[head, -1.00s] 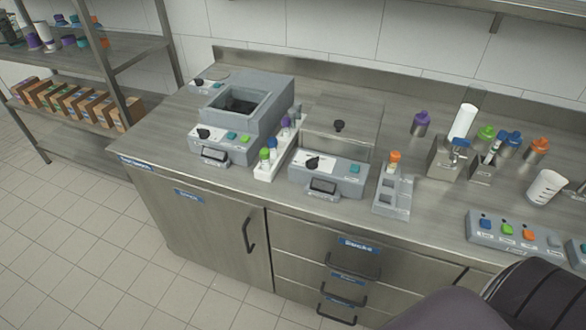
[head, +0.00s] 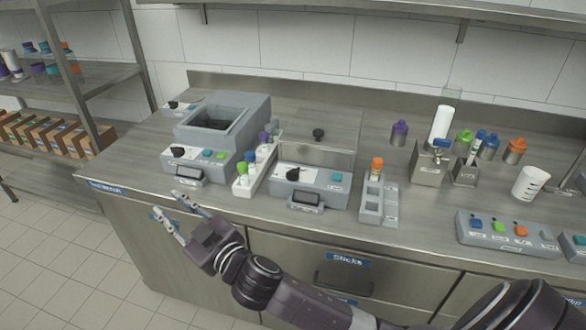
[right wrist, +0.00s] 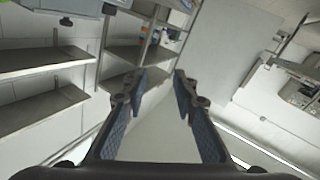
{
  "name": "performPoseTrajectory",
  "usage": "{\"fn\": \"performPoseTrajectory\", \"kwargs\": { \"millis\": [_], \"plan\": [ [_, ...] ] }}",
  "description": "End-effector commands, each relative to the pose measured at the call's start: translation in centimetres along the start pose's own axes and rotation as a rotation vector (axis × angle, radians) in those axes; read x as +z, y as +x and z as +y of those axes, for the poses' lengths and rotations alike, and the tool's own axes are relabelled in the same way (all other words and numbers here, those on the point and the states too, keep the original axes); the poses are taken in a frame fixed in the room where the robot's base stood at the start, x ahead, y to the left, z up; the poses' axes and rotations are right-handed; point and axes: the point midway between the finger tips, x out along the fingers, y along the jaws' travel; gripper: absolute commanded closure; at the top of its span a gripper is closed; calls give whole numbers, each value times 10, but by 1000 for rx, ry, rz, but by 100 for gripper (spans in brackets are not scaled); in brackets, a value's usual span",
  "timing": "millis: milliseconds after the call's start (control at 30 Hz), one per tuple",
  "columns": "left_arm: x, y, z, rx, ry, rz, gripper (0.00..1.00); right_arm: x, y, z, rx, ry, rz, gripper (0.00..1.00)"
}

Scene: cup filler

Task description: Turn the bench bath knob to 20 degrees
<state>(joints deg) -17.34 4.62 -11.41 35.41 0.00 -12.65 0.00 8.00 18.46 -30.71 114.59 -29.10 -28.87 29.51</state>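The bench bath appears to be the grey box with an open dark basin (head: 213,118) at the left of the bench. Its front panel carries a black knob (head: 178,151) on a white dial, a small dark display and coloured buttons. The dial marks are too small to read. My right gripper (head: 168,203) is in front of the bench edge, below and in front of this panel, apart from the knob. Its fingers are spread and empty; they also show open in the right wrist view (right wrist: 160,76). My left gripper is not in view.
A second device with a clear cover has its own black knob (head: 293,173). A white rack (head: 242,186) with coloured-cap tubes stands between the devices. Another small knob (head: 173,104) is behind the bath's left side. A grey rack (head: 371,208) stands to the right.

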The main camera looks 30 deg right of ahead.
Motion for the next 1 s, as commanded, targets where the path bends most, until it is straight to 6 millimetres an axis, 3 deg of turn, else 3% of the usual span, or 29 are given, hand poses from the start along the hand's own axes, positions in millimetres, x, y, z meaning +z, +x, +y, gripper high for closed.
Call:
{"fn": "performPoseTrajectory", "kwargs": {
  "millis": [33, 100, 200, 267, 333, 433, 567, 667, 767, 900, 1000],
  "plan": [
    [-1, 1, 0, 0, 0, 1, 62, -34, 16, -10, -51, -55, 118, 74],
    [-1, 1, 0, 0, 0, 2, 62, -73, 29, -31, -142, -125, 262, 74],
    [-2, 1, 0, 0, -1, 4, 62, -111, 36, -65, -302, -241, 427, 74],
    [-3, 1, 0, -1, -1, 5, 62, -122, 36, -86, -413, -319, 499, 74],
    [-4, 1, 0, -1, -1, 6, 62, -124, 35, -106, -550, -416, 551, 74],
    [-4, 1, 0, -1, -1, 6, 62, -108, 32, -122, -755, -563, 564, 74],
    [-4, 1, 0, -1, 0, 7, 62, -63, 30, -110, -1010, -755, 459, 74],
    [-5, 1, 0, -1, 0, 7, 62, -21, 29, -69, -1176, -887, 284, 74],
    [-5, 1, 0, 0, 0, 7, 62, 16, 24, -2, -1298, -986, 34, 74],
    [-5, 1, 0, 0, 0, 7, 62, 44, 2, 121, -1371, -1042, -392, 74],
    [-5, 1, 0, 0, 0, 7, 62, 44, -26, 201, -1360, -1020, -675, 74]
  ]
}}
